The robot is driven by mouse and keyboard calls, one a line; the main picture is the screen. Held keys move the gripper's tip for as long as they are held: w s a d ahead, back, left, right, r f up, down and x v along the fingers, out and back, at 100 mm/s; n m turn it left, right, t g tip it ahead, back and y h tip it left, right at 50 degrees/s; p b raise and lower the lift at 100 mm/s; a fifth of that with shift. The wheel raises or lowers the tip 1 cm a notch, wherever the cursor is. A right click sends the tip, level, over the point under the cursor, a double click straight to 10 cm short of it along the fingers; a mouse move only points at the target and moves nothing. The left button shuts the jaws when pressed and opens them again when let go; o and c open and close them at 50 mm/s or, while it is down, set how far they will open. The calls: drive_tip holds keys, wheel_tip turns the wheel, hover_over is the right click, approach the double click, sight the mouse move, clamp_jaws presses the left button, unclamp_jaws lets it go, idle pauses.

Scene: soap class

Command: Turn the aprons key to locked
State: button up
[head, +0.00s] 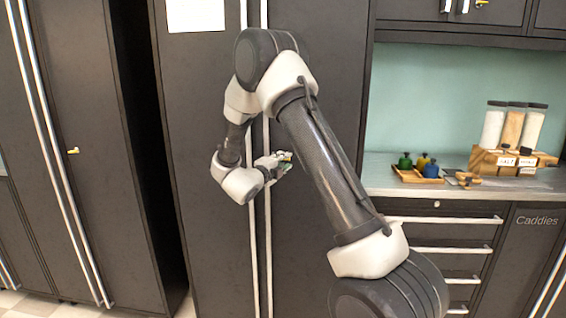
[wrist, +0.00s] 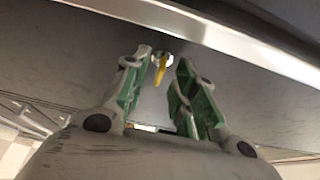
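A yellow key (wrist: 160,70) sits in a round silver lock on a dark cabinet door in the wrist view, its bow pointing down the picture and tilted slightly left. My gripper (wrist: 164,62) is open, with one green-padded finger on each side of the key. The key lies between the fingertips, and I see no clear contact. In the head view my gripper (head: 284,161) is at the tall middle cabinet, just right of its long handles; the key there is hidden. No label reading aprons is legible.
Long silver handles (head: 253,235) run beside my gripper. Another yellow key (head: 73,151) is on the left cabinet (head: 100,220). To the right, a counter (head: 395,187) holds a wooden tray (head: 418,177) with small coloured items and a wooden rack (head: 487,162) with tall containers.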

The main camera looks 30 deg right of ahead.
drive_tip(key=shift+w+d, duration=0.1)
drive_tip(key=shift+d, duration=0.15)
drive_tip(key=shift+c, duration=0.2)
clamp_jaws()
